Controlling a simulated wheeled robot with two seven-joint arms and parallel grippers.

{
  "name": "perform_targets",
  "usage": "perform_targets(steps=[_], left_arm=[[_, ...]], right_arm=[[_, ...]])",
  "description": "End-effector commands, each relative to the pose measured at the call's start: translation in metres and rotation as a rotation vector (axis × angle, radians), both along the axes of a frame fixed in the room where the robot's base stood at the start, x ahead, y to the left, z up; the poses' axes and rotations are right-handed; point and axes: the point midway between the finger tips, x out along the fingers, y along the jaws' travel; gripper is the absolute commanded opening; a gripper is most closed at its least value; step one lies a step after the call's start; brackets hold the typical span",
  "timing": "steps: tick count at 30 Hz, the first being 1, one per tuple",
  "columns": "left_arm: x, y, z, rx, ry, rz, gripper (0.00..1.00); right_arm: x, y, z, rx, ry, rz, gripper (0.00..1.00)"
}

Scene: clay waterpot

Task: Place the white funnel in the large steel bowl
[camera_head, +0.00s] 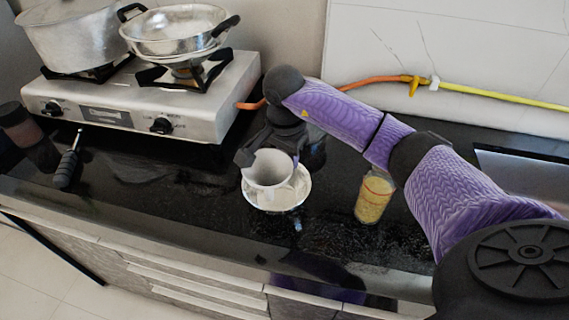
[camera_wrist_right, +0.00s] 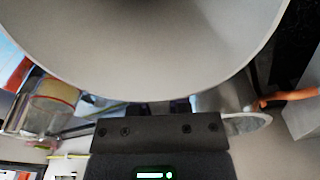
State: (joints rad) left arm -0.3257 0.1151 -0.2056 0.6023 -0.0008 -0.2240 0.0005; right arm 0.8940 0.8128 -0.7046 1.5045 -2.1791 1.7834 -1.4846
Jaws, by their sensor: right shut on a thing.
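My right gripper (camera_head: 270,151) is shut on the white funnel (camera_head: 268,169), which shows as a wide, pale, hollow shape with its mouth tilted toward the head camera. In the right wrist view the funnel (camera_wrist_right: 150,50) fills the upper part, its curved rim close to the camera. In the head view a round, shiny steel bowl (camera_head: 277,203) on the black counter appears directly below and partly behind the funnel. I cannot tell whether the funnel touches it. The funnel hides much of the bowl's inside. My left gripper is not in view.
A glass with yellow contents (camera_head: 374,197) stands right of the bowl, near my right forearm. A gas stove (camera_head: 140,100) at the back left bears a large pot (camera_head: 75,40) and a two-handled pan (camera_head: 175,45). The counter between is clear.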

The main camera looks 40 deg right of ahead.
Motion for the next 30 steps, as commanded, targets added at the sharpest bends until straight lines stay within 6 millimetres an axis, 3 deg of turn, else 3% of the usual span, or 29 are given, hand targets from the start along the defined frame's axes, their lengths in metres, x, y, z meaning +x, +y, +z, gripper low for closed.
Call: perform_targets(steps=[1,3,8,23,24,28,30], left_arm=[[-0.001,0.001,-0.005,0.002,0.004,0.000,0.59],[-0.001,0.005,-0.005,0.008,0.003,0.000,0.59],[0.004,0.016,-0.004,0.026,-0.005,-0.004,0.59],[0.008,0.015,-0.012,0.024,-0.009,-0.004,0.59],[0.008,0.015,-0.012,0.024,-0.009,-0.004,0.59],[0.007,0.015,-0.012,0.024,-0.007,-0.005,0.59],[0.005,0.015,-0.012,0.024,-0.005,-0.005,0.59]], right_arm=[[0.000,0.001,-0.013,0.002,0.005,0.001,0.00],[0.000,0.000,-0.018,0.003,0.002,0.000,0.00],[-0.001,-0.002,-0.015,0.003,-0.002,0.000,0.00],[-0.001,-0.002,-0.027,0.003,-0.001,0.000,0.00],[-0.001,-0.002,-0.027,0.003,-0.001,0.000,0.31],[-0.001,-0.002,-0.027,0.003,-0.001,0.000,0.57],[0.000,-0.002,-0.027,0.003,0.000,0.000,0.57]])
